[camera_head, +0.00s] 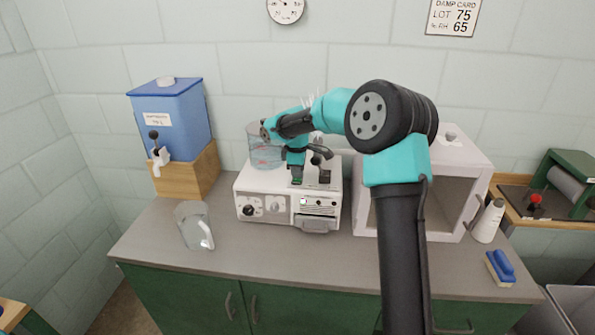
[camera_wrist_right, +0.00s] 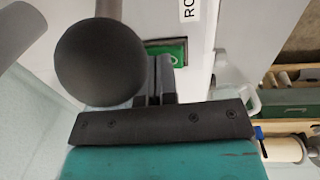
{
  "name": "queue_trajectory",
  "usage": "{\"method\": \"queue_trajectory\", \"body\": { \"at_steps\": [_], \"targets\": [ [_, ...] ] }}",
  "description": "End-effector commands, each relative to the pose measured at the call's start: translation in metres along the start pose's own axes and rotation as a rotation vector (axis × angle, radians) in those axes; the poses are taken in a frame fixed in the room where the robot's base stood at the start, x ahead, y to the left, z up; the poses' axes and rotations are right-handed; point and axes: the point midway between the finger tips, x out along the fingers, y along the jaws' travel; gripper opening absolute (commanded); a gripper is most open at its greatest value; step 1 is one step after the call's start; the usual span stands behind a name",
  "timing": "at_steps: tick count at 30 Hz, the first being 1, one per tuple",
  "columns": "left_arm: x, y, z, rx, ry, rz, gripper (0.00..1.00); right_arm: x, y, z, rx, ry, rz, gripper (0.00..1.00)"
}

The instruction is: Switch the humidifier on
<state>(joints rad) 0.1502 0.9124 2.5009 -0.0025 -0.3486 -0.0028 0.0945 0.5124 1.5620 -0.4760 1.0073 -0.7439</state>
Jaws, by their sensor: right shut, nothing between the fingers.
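The humidifier (camera_head: 252,190) is a white box in the middle of the counter, with a clear tank (camera_head: 256,152) at its back left. Its front has dials (camera_head: 249,210) and a small panel (camera_head: 320,203). My right gripper (camera_head: 297,180) points down over its top, shut and empty; the fingers also show in the right wrist view (camera_wrist_right: 160,95). Just beyond the fingertips there is a green switch or plate (camera_wrist_right: 168,50) set in a white surface; I cannot tell if they touch. A black ball knob (camera_wrist_right: 100,65) stands close beside the fingers. My left gripper is not in view.
A blue water tank (camera_head: 172,118) with a tap sits on a wooden stand at left. A clear jug (camera_head: 194,226) stands before it. A white open-fronted cabinet (camera_head: 470,172), white bottle (camera_head: 488,221) and blue brush (camera_head: 501,264) are at right. The front counter is mostly clear.

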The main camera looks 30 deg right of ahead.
Motion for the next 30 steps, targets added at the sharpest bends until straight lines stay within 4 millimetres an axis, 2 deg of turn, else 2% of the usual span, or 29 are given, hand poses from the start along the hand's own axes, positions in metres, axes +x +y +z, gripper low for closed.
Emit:
{"method": "queue_trajectory", "body": {
  "at_steps": [10,14,20,30],
  "targets": [
    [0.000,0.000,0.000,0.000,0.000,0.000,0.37,-0.001,0.000,0.000,0.000,0.000,0.001,0.00],
    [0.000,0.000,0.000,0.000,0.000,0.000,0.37,-0.007,0.002,0.001,0.002,0.001,0.002,0.00],
    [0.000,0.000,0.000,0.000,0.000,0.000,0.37,-0.033,0.008,0.005,0.007,0.002,0.004,0.00],
    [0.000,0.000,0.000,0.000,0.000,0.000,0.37,-0.096,0.023,0.006,0.009,0.002,0.003,0.00]
  ]
}}
